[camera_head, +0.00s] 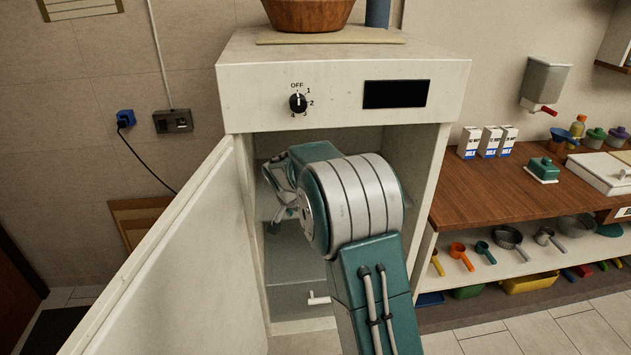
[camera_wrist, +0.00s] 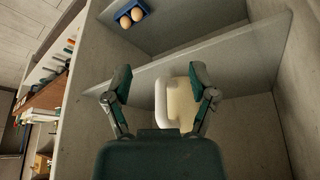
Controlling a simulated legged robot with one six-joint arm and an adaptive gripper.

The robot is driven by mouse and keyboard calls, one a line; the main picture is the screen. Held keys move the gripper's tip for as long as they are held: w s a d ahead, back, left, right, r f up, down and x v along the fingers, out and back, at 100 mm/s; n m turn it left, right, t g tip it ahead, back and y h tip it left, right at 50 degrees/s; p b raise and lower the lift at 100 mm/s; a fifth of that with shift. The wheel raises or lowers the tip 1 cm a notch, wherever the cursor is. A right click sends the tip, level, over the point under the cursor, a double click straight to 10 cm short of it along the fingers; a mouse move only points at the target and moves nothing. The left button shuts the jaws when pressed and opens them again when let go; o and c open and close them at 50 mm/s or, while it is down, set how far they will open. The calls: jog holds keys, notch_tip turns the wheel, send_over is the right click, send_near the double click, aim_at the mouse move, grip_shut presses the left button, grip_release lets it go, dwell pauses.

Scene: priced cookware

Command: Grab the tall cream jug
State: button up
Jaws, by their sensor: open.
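The cream jug (camera_wrist: 184,104) shows in the wrist view, inside the cabinet, with its thick pale handle on its left side. My gripper (camera_wrist: 160,84) is open, with one finger on each side of the jug and its handle. The left finger is clearly apart from the handle; I cannot tell whether the right finger touches the jug. The jug's lower part is hidden behind my gripper's body. In the head view my gripper (camera_head: 283,190) is inside the open cabinet, and my arm hides the jug.
The cabinet (camera_head: 245,75) has a dial and its door (camera_head: 165,265) stands open at left. A shelf panel (camera_wrist: 190,58) crosses the inside, near a blue tray with eggs (camera_wrist: 131,16). A wooden counter (camera_head: 500,190) with milk cartons (camera_head: 489,142) stands at right.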

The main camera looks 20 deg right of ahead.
jog(key=w+d, duration=0.2)
jog(key=d, duration=0.1)
jog(key=w+d, duration=0.3)
jog(key=w+d+f, duration=0.1)
jog(key=w+d, duration=0.2)
jog(key=d, duration=0.1)
jog(key=shift+w, duration=0.1)
jog(key=shift+d+f, duration=0.15)
jog(key=shift+f, duration=0.05)
jog(key=shift+w+r, duration=0.1)
grip_shut()
